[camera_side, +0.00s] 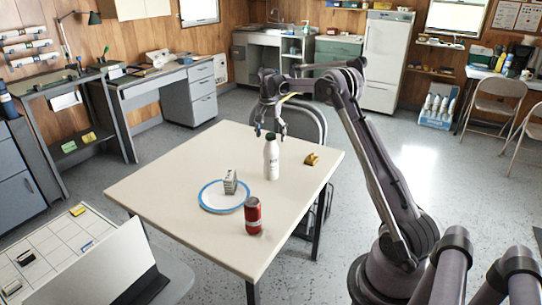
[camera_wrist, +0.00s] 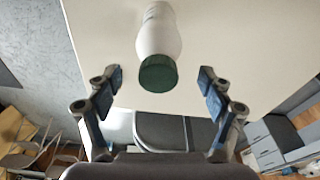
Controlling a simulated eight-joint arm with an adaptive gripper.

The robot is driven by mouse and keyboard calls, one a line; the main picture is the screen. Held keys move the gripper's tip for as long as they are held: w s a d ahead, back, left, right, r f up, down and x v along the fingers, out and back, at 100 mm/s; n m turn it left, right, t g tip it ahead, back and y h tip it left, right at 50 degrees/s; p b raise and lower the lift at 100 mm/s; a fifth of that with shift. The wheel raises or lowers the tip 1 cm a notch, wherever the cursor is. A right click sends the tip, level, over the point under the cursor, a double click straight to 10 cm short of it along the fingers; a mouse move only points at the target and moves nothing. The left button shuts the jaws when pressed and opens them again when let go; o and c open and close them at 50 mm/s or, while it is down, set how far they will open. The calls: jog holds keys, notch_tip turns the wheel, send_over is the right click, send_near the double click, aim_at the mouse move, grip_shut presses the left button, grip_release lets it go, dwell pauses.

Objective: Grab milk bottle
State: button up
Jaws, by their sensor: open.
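The milk bottle (camera_side: 271,160) is white with a dark cap and stands upright on the cream table (camera_side: 160,185), near its far right part. In the wrist view the bottle (camera_wrist: 157,35) is at top centre, with its green cap (camera_wrist: 158,73) toward me. My gripper (camera_side: 270,130) is just above the bottle's top in the side view, pointing down. In the wrist view its two fingers stand wide apart, with the cap between and slightly beyond the fingertips (camera_wrist: 160,78). My gripper is open and holds nothing. The bottle's base is out of the wrist view.
A blue-rimmed plate (camera_side: 205,204) holds a small grey-white carton (camera_side: 230,181). A small yellow-brown object (camera_side: 312,159) lies right of the bottle. A chair (camera_side: 305,118) stands behind the table. The table's left part is clear.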

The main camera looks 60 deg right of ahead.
aim_at(271, 148)
jog(key=shift+s+d+f, duration=0.1)
jog(key=shift+d+f, duration=0.05)
jog(key=shift+f, duration=1.45)
jog(key=shift+d+f, duration=0.1)
jog(key=shift+f, duration=1.45)
grip_shut()
